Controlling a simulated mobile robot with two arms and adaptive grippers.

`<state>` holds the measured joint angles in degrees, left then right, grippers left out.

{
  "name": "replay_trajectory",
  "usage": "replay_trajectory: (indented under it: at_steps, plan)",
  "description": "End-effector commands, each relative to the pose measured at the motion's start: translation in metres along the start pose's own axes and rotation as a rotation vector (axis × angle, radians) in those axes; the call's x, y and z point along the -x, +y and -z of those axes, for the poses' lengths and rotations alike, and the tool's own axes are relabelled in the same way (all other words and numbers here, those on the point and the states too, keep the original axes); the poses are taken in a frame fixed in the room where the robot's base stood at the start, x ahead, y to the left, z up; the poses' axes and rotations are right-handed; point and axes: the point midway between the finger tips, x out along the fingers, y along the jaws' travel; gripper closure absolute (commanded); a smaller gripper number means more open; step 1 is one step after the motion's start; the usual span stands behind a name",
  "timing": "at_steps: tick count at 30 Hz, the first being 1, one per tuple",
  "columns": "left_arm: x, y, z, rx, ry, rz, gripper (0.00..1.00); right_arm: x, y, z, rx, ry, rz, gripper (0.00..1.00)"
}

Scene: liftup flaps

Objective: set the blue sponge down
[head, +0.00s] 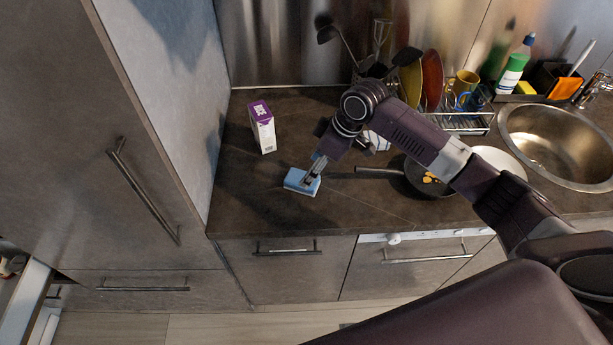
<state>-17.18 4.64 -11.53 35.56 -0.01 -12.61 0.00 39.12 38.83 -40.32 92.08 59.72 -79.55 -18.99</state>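The blue sponge (297,182) is at the counter near its front left part. It looks flat, and a shadow lies to its left. My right gripper (313,174) comes down from the upper right with its fingertips at the right part of the sponge. The fingers look close together around its edge, but the small view does not show clearly whether they grip it. I cannot tell whether the sponge touches the counter (246,204). My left gripper is not in view.
A white and purple carton (262,127) stands behind the sponge. A pan (423,180) with food in it lies to the right, its handle pointing toward the sponge. A dish rack (462,124) and a sink (562,145) are further right. Counter left of the sponge is clear.

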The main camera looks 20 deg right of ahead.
Motion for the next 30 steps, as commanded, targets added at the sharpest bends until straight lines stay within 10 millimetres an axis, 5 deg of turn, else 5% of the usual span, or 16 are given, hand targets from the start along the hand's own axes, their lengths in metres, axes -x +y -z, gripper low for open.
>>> replay_trajectory:
  at_steps: [6, 12, 30]
  plan:
    - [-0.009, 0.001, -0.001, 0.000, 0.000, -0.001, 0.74, 0.042, 0.001, 0.000, 0.001, 0.001, -0.002, 0.42]
    - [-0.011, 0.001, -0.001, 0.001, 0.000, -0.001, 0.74, 0.062, 0.000, 0.000, -0.001, 0.000, 0.000, 0.42]
    - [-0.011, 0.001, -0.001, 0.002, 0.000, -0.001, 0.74, 0.064, 0.000, 0.000, 0.000, 0.000, 0.001, 0.42]
